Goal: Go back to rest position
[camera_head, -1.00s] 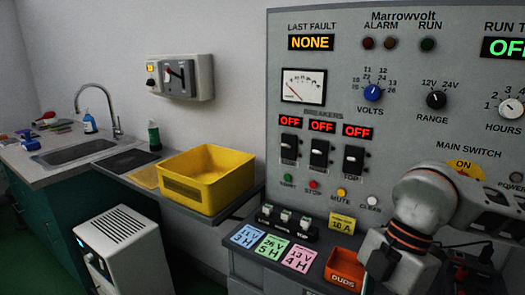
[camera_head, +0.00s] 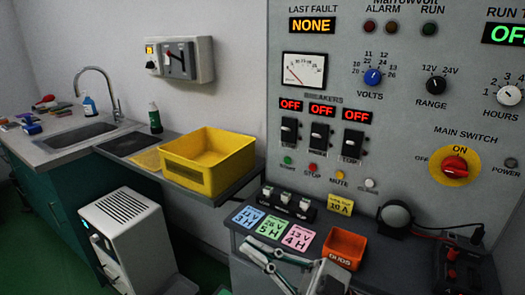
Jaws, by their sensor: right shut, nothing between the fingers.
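My right gripper (camera_head: 272,266) is low at the bottom edge, in front of the bench and below the coloured cards. It is shut with nothing in it, clear of the panel. Its lower part is cut off by the frame. My left gripper is not in view. The grey control panel (camera_head: 400,140) stands behind, with a red main switch knob (camera_head: 455,165) on a yellow plate, now uncovered.
An orange DUDS bin (camera_head: 345,248) and a dark round fixture (camera_head: 396,216) are on the bench right of my gripper. Blue, green and pink cards (camera_head: 272,229) lie just behind it. A yellow tub (camera_head: 207,160) and a white cabinet (camera_head: 125,238) stand left.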

